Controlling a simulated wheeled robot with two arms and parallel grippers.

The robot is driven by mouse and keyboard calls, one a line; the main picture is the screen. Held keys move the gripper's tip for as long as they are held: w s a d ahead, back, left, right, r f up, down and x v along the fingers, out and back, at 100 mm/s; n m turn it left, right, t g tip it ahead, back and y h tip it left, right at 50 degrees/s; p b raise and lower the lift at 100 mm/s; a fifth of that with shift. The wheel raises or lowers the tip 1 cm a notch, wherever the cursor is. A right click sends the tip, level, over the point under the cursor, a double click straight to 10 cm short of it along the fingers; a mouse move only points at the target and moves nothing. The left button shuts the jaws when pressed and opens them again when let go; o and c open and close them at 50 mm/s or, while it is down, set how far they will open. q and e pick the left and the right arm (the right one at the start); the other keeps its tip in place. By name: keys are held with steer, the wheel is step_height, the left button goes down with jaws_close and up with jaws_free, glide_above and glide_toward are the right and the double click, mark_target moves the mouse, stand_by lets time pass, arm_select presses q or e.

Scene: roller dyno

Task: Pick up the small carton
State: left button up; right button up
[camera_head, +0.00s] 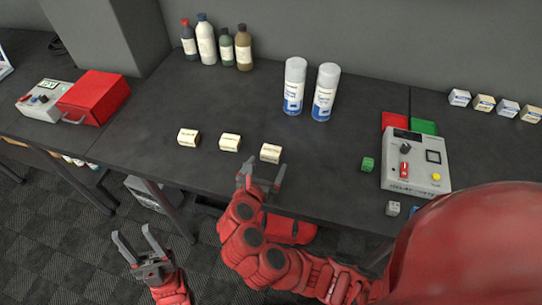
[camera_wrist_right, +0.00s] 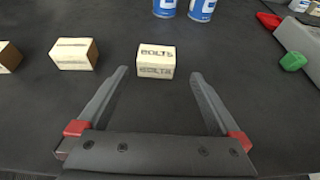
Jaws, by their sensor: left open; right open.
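Three small cream cartons stand in a row near the front edge of the dark table: a left one (camera_head: 188,137), a middle one (camera_head: 229,142) and a right one (camera_head: 270,153). In the right wrist view the right carton (camera_wrist_right: 156,61) bears the word "BOLTS" and lies just beyond and between my open fingertips, not touched. The middle carton (camera_wrist_right: 74,54) is to its left there. My right gripper (camera_head: 262,176) is open and empty, just in front of the right carton. My left gripper (camera_head: 138,240) is open and empty, low in front of the table, over the floor.
Two white-and-blue spray cans (camera_head: 309,88) stand behind the cartons. Several bottles (camera_head: 206,42) stand at the back wall. A red toolbox (camera_head: 94,97) is at left. A grey control box (camera_head: 416,163) and a green cube (camera_head: 368,164) are at right. Several small boxes (camera_head: 484,103) line the far right.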

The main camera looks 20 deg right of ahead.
mark_target(270, 156)
steer(key=shift+w+d+f, duration=0.2)
steer(key=shift+w+d, duration=0.15)
steer(key=shift+w, duration=0.15)
steer(key=shift+w+d+p, duration=0.2)
steer(key=shift+w+p, duration=0.1)
steer(key=shift+p, duration=0.05)
steer(key=p+x, duration=0.1)
steer(key=x, duration=0.2)
steer(key=shift+w, duration=0.3)
steer(key=shift+w+d+f, duration=0.1)
steer(key=shift+w+f, duration=0.25)
steer(key=shift+w, duration=0.1)
steer(key=c, duration=1.5)
steer(key=shift+o, duration=0.2)
steer(key=shift+r, duration=0.1)
